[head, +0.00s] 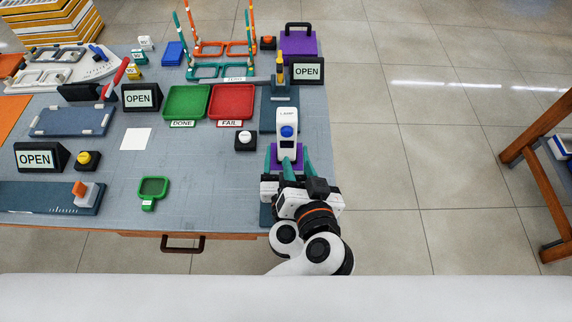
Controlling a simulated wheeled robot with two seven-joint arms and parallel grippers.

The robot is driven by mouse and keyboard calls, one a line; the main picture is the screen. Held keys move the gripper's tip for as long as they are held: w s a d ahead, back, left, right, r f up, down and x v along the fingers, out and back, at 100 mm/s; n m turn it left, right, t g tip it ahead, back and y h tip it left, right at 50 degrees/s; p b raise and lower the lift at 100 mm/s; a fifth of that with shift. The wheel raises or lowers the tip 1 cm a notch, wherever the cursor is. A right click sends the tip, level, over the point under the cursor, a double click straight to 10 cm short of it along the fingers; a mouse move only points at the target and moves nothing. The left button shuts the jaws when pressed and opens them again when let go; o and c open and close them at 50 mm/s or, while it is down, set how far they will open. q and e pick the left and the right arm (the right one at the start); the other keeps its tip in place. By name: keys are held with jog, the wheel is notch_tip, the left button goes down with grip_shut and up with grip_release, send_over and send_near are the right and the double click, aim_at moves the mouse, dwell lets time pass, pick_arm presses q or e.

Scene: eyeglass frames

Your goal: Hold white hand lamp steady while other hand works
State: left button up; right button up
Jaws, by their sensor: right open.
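The white hand lamp (289,117) stands at the right edge of the workbench, marked LAMP and with a blue button on its front. A purple block (273,158) shows at its foot. My right gripper (289,157) is just in front of the lamp, on the near side. Its teal fingers are apart, one at each side of the lamp's lower part. I cannot tell whether they touch it. The lamp's lowest part is hidden by the gripper. My left gripper is not in view.
Left of the lamp are a white-button box (245,139), a red tray (232,102) and a green tray (186,102). A black OPEN sign (308,70) stands behind it. A green magnifier-shaped frame (152,188) lies near the front.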

aim_at(287, 126)
jog(key=w, duration=0.9)
jog(key=shift+w, duration=0.1)
jog(key=c, duration=1.2)
pick_arm(q)
grip_shut()
pick_arm(e)
jog(key=shift+f, duration=0.1)
dwell(2.2)
dwell(2.5)
jog(key=o, duration=1.2)
